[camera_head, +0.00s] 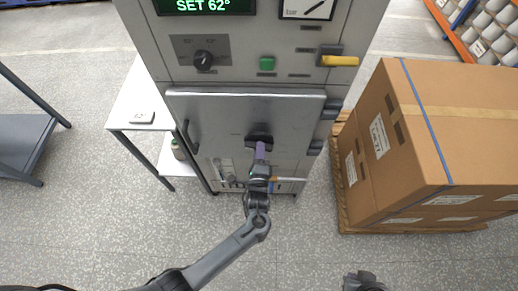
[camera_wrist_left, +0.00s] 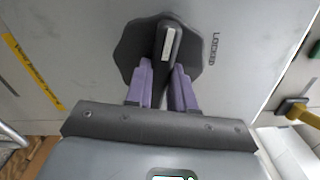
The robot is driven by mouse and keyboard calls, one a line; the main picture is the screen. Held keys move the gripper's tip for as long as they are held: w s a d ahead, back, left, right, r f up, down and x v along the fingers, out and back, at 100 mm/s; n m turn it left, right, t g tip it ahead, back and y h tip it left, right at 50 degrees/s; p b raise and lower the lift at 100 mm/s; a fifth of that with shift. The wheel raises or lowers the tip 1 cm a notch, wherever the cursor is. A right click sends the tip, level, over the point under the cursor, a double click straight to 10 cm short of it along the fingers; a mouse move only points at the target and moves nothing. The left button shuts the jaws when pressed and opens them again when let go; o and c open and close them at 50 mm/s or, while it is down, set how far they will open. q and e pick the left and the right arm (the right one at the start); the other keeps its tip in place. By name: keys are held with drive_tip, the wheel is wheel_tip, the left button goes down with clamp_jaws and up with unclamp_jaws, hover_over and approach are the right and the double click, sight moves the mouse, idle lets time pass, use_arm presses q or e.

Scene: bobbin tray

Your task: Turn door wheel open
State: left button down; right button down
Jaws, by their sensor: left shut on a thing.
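The door wheel is a dark lobed knob with a pale bar on it (camera_wrist_left: 168,45), set on the grey cabinet door (camera_head: 215,120). The word LOCKED is printed to its right in the left wrist view. In the head view the wheel (camera_head: 258,139) shows as a dark shape at the door's middle, partly covered by my left gripper. My left gripper (camera_head: 261,148) reaches it from below, and its purple fingers (camera_wrist_left: 166,75) are shut on the wheel's lower part. My right gripper (camera_head: 365,282) is at the bottom edge, away from the cabinet; its jaws are unclear.
A green button (camera_head: 267,63), a dark dial (camera_head: 203,60) and a yellow-handled lever (camera_head: 339,60) sit above the door. A bar handle (camera_head: 189,137) is on the door's left. Cartons (camera_head: 450,130) on a pallet stand right; a white table (camera_head: 140,108) stands left. The floor in front is clear.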

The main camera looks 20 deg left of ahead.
use_arm(q)
drive_tip(key=shift+n, duration=1.6)
drive_tip(key=c, duration=1)
unclamp_jaws()
drive_tip(key=shift+o, duration=0.2)
drive_tip(key=p+v, duration=0.1)
drive_tip(key=v, duration=0.9)
drive_tip(key=shift+s, duration=0.35)
drive_tip(key=shift+d, duration=0.15)
